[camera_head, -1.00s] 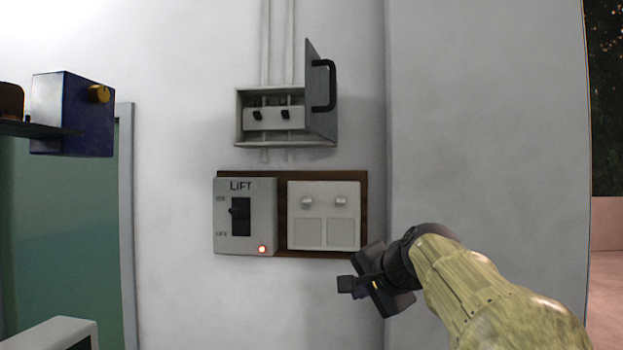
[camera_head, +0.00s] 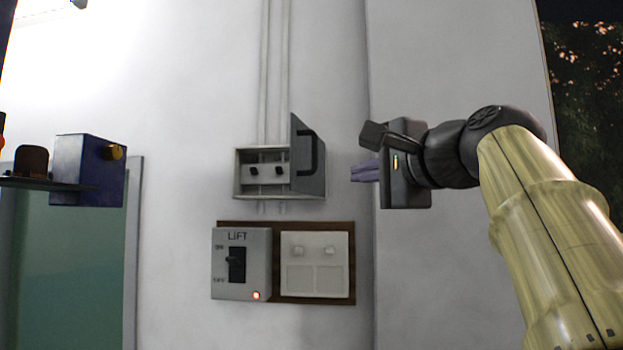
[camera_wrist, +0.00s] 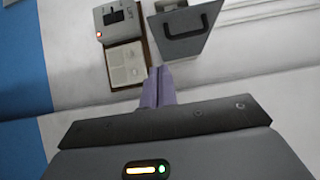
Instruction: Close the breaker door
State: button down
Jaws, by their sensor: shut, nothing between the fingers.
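The breaker box (camera_head: 262,188) is on the wall, with two small black switches inside. Its grey door (camera_head: 308,165) is hinged on the right side and stands open, swung out from the box. The door carries a black handle (camera_head: 313,154) on its outer face. My gripper (camera_head: 354,173) is shut and empty, to the right of the door and apart from it, with its purple fingers pointing left. In the wrist view the door (camera_wrist: 187,48) with its handle (camera_wrist: 184,33) is ahead of the shut fingers (camera_wrist: 158,74).
Below the box, a LIFT switch panel (camera_head: 241,264) with a lit red lamp and a white switch plate (camera_head: 315,250) sit on a brown board (camera_head: 350,293). A wall corner stands right of the panels.

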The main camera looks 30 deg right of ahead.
jog(key=p, duration=0.3)
send_near(297, 184)
jog(key=w+d, duration=0.2)
jog(key=d, duration=0.1)
jog(key=w+a, duration=0.1)
jog(key=w+a+p, duration=0.1)
jog(key=w, duration=0.1)
jog(key=shift+w+a, duration=0.1)
jog(key=shift+a, duration=0.2)
jog(key=shift+w+a, duration=0.15)
jog(key=shift+a, duration=0.2)
jog(key=shift+w+d, duration=0.1)
